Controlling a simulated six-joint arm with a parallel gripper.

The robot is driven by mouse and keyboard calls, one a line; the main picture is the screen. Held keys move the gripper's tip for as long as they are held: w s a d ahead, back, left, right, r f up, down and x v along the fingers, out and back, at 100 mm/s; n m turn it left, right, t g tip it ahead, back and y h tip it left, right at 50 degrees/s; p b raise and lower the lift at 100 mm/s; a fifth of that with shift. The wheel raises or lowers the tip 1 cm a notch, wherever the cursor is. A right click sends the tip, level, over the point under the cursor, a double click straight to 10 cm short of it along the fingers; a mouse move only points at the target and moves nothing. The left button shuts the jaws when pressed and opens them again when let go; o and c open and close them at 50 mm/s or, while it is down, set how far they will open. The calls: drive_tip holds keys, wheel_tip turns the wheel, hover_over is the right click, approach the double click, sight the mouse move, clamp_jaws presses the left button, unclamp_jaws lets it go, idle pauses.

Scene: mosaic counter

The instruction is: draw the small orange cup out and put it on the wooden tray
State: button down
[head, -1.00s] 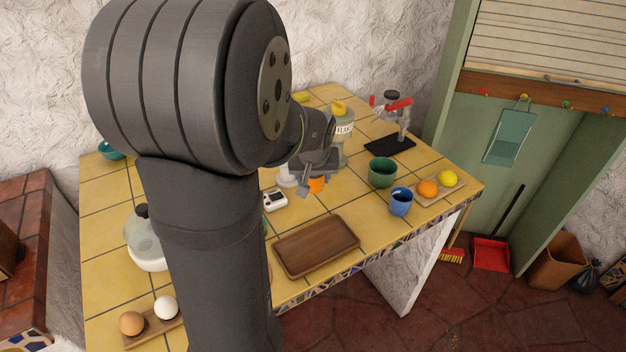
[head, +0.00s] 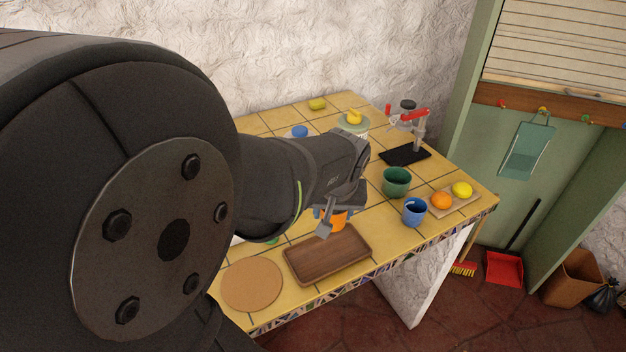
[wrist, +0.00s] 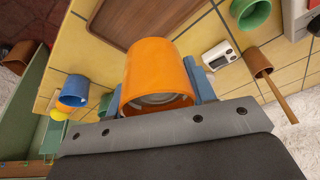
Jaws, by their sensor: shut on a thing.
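The small orange cup (head: 334,219) is between the fingers of my gripper (head: 325,222), just behind the wooden tray in the head view. In the wrist view the orange cup (wrist: 157,72) fills the middle, with a blue fingertip on each side of it, and my gripper (wrist: 160,82) is shut on it. The cup's open rim faces the wrist camera. The wooden tray (head: 328,254) is empty, near the table's front edge; part of it also shows in the wrist view (wrist: 150,20). Whether the cup touches the tiles cannot be told.
A round cork mat (head: 252,284) lies left of the tray. A blue cup (head: 414,212), a green cup (head: 396,182) and a small board with an orange (head: 441,200) and a lemon (head: 461,190) stand to the right. The wrist view shows a small white device (wrist: 220,56) beside the cup.

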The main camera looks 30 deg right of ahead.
sight(330, 245)
drive_tip(key=shift+s+a+f, duration=0.1)
drive_tip(key=shift+s+f, duration=0.05)
drive_tip(key=shift+f, duration=3.8)
drive_tip(key=shift+f, duration=0.55)
drive_tip(key=shift+a+f, duration=0.1)
drive_tip(key=shift+f, duration=0.15)
